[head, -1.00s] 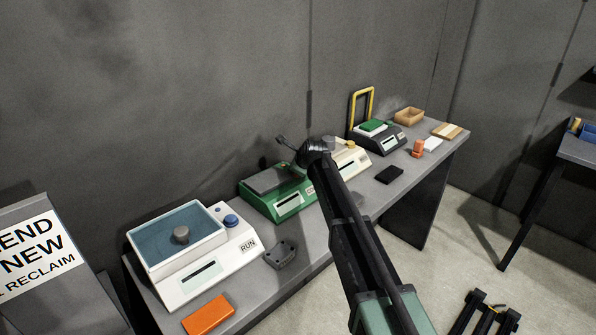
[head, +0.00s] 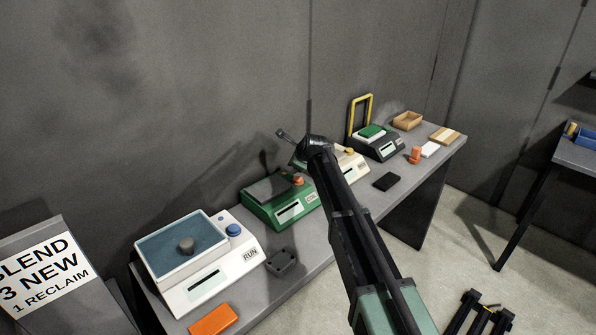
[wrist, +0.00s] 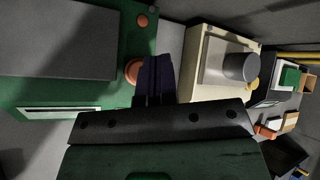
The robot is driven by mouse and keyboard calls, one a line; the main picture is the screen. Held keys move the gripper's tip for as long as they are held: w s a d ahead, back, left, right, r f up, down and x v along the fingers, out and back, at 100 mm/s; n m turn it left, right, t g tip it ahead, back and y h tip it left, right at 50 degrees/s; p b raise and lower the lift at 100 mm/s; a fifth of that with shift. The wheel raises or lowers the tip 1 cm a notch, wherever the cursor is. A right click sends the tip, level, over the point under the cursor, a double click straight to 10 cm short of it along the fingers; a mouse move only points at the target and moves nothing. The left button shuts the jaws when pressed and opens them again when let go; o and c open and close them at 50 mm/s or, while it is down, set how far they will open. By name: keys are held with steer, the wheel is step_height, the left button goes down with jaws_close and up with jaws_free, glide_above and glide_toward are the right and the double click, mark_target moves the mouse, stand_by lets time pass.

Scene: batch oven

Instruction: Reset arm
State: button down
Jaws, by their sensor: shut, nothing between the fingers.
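My gripper (head: 282,134) is at the end of my dark arm, raised above the bench near the green machine and the cream machine. In the wrist view its fingers (wrist: 153,75) are together and hold nothing. The green machine (head: 290,211) with a grey top plate and an orange knob stands below and to the left of it. It also shows in the wrist view (wrist: 60,92). The cream machine (head: 352,170) is partly hidden behind my arm; in the wrist view (wrist: 200,105) it bears a grey cylinder (wrist: 240,67).
A white machine (head: 190,298) with a blue basin stands at the bench's near end, by an orange block (head: 213,320). Open air surrounds my gripper.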

steer(key=shift+r, duration=0.5)
steer(key=shift+f, duration=0.15)
steer(key=shift+n, duration=0.5)
steer(key=s+n, duration=0.2)
steer(key=s+f+n+g, duration=0.1)
steer(key=s+n, duration=0.1)
steer(key=s+d+f+n+g, duration=0.1)
steer(key=s+n, duration=0.1)
steer(key=shift+d+f+h, duration=0.1)
steer(key=shift+h, duration=0.2)
steer(key=s+d+f+n+g+h, duration=0.1)
steer(key=s+d+n, duration=0.4)
steer(key=s, duration=0.7)
steer(key=s+d+f+n+g+h, duration=0.1)
steer(key=s+d+n+g, duration=0.2)
steer(key=s, duration=1)
steer(key=s+d+f+n+g+h, duration=0.1)
steer(key=s+d+n+g, duration=0.1)
steer(key=s+d+n, duration=0.4)
steer(key=s+d, duration=0.4)
steer(key=s, duration=0.3)
steer(key=shift+s+d+n, duration=0.15)
steer(key=shift+s+n, duration=0.1)
steer(key=shift+n, duration=0.15)
